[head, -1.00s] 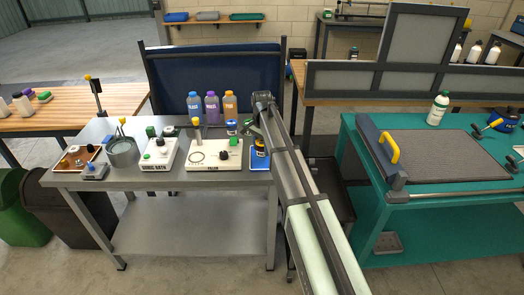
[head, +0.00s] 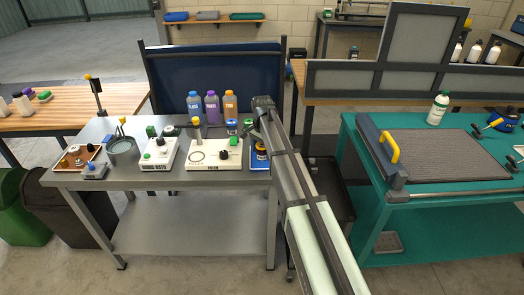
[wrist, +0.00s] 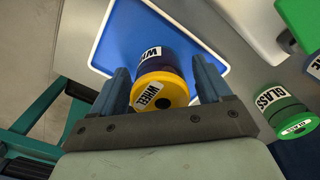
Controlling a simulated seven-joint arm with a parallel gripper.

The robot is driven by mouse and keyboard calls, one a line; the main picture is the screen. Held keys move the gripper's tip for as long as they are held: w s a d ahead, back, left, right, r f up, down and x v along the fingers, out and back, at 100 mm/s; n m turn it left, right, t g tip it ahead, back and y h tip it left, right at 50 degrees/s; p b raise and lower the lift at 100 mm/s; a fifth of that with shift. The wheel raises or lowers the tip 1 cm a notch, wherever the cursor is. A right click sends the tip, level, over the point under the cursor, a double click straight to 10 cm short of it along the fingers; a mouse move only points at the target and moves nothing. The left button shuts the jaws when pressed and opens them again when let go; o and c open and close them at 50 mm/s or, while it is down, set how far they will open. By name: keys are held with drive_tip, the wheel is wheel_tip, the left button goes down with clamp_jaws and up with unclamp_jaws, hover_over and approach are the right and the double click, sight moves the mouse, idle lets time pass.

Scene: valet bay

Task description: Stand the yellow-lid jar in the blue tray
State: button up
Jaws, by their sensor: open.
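The yellow-lid jar (wrist: 160,91) has a dark blue body and white labels reading WHEEL. It appears upright in the blue tray (wrist: 112,48), within the tray's white rim. In the head view the jar (head: 261,151) and the tray (head: 258,164) are at the right end of the grey bench, partly hidden by my arm. My gripper (wrist: 161,68) is open, with one finger on each side of the jar; I cannot tell whether either finger touches it. In the head view my gripper (head: 250,130) is small and partly hidden.
A green-lid jar labelled GLASS (wrist: 279,105) stands outside the tray, right of my gripper in the wrist view. A white board (head: 214,155) is left of the tray. Several bottles (head: 211,105) stand behind it. The teal bench (head: 374,215) is at right.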

wheel_tip(320, 180, up, 12)
drive_tip(key=shift+r, duration=0.15)
idle(0.6)
